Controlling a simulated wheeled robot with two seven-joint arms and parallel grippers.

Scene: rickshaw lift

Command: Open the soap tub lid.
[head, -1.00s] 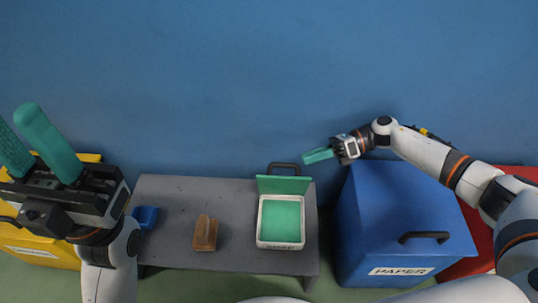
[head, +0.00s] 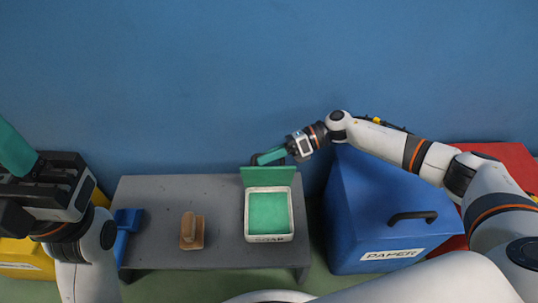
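The soap tub (head: 247,225) is a white box on the grey table, labelled on its front, with green soap showing inside. Its green lid (head: 268,178) stands upright at the back edge, so the tub is open. The lid's dark handle is mostly hidden behind my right gripper (head: 268,157). That gripper's green fingers lie at the lid's top edge, seen from the side; contact and finger gap are unclear. My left gripper (head: 15,150) is at the left picture edge, away from the tub, fingers pointing up; only one finger shows now, and nothing is seen in it.
The grey table (head: 160,250) also holds a wooden brush or block (head: 191,232) and a blue object (head: 127,220) at its left edge. A blue PAPER bin (head: 360,225) stands right, a red bin (head: 500,160) behind it, a yellow bin (head: 30,255) left. A blue wall lies behind.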

